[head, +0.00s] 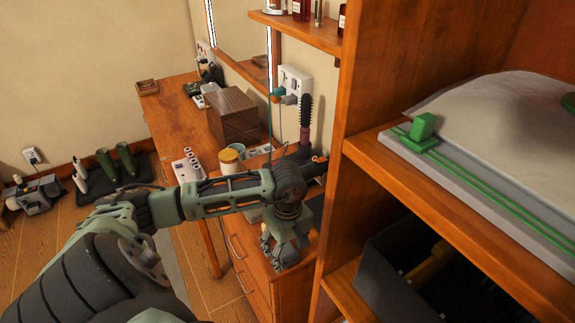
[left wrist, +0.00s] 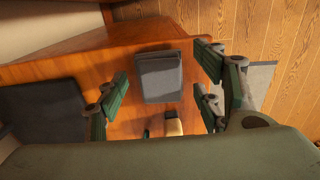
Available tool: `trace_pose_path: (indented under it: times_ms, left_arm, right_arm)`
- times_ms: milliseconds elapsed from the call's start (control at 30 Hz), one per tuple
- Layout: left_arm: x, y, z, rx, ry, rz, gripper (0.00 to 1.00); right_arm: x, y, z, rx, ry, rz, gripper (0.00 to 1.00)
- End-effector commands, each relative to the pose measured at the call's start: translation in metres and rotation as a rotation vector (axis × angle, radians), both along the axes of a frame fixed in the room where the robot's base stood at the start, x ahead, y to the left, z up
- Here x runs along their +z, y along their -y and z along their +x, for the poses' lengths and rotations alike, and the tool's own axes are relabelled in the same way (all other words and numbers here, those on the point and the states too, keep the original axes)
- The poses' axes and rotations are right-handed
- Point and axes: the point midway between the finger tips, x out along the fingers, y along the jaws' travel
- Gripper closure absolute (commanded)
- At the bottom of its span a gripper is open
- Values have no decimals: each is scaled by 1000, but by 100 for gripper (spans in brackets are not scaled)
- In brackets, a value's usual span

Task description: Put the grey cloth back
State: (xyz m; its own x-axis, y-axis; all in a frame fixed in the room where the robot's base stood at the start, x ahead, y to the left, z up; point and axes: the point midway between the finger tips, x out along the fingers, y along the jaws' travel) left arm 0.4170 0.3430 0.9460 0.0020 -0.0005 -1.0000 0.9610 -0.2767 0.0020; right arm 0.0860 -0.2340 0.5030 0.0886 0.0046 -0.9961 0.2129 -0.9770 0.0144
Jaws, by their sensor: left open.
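A dark grey, folded-looking rectangular item, which looks like the grey cloth (left wrist: 163,76), lies on a wooden surface in the left wrist view. It sits in the gap between the open fingers of my left gripper (left wrist: 165,90), and no finger visibly grips it. In the head view my left gripper (head: 284,250) points down over the wooden drawer unit (head: 262,284), and my arm and gripper hide most of its top. I cannot make out the cloth clearly there. My right gripper is in neither view.
A dark flat pad (left wrist: 42,108) lies left of the cloth, and a small beige and black object (left wrist: 173,123) is close below it. A tall shelf (head: 352,110) stands close right of the gripper, holding a dark bin (head: 385,280). A wooden box (head: 233,116) stands farther back.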

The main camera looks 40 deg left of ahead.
Motion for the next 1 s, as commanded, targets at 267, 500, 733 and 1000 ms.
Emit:
trace_pose_path:
  times_ms: [267,500,733,1000]
  left_arm:
    - [10,-1,1,0,3,1,38]
    - [58,-1,2,-1,9,2,38]
    - [102,0,1,0,5,1,38]
    - [120,0,0,1,0,1,38]
  right_arm:
    - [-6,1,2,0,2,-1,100]
    - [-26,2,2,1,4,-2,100]
    - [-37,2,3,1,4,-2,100]
    - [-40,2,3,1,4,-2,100]
